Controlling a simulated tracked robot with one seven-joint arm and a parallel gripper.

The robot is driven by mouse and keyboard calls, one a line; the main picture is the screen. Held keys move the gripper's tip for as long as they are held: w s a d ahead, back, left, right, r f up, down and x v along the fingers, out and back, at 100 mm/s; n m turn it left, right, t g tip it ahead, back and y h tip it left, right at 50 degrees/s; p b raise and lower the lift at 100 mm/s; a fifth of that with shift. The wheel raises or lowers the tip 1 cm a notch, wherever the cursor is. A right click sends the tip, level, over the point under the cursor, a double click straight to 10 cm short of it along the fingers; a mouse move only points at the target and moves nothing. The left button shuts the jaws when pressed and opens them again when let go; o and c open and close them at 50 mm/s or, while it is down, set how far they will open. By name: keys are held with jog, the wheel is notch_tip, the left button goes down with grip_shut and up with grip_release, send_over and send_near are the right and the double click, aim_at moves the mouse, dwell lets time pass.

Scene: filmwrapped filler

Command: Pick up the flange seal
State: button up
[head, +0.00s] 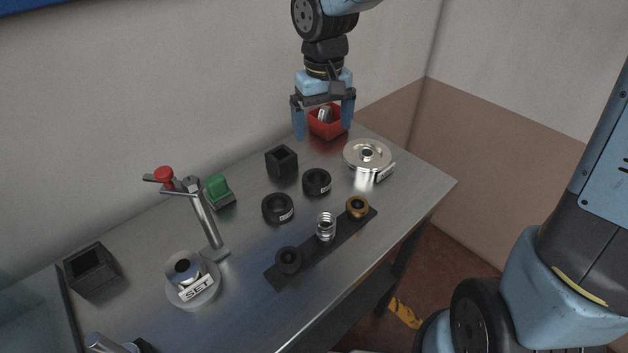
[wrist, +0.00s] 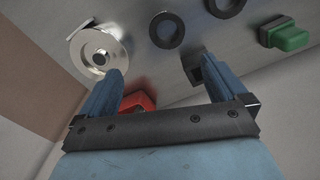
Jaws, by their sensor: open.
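Two black rings with small white labels lie flat on the metal bench; the labels are too small to read, so I cannot tell which is the flange seal. One ring (head: 317,182) lies near the bench's middle and shows in the wrist view (wrist: 166,31). The other ring (head: 277,208) lies nearer the front left and is cut by the top edge of the wrist view (wrist: 225,6). My gripper (head: 323,126) is open and empty, above the back of the bench, beyond both rings. In the wrist view its blue fingers (wrist: 160,75) are apart.
A red bin (head: 327,130) stands below my gripper, a silver disc (head: 366,154) to its right. A black square box (head: 281,163) stands behind the rings. A dark strip (head: 318,250) bears a spring and two rings. A red-knobbed post (head: 208,222) stands left.

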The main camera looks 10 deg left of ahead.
send_over(317, 175)
jog(key=s, duration=0.2)
jog(key=f, duration=0.9)
jog(key=shift+w+d, duration=0.2)
jog(key=shift+w, duration=0.05)
jog(key=shift+s+a+f, duration=0.1)
jog(key=shift+s+f, duration=0.05)
jog(key=shift+f, duration=1.15)
jog(key=shift+s+f, duration=0.15)
jog(key=shift+f, duration=1.1)
jog(key=shift+c, duration=0.3)
jog(key=c, duration=1.1)
